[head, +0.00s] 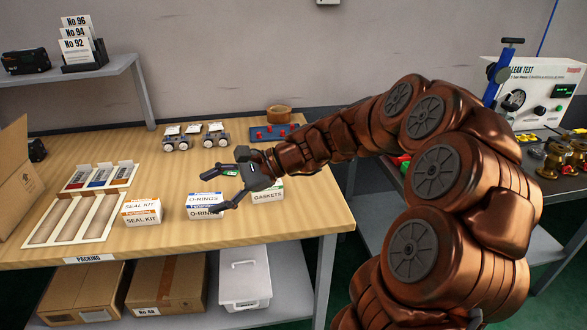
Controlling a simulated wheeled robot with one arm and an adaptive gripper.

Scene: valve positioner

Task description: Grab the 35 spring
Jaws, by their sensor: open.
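I cannot make out a spring marked 35 in the head view. My gripper (212,191) is open, with its fingers spread and pointing left. It is over the wooden packing table and overlaps the white O-rings boxes (204,212) in the picture. I cannot tell its height above them.
Seal kit boxes (141,212) and a gaskets box (268,195) flank the O-rings boxes. Small grey devices (195,138) and a blue tray (258,139) with red pieces are at the back. A leak test unit (540,92) and brass parts (556,155) stand on the right bench.

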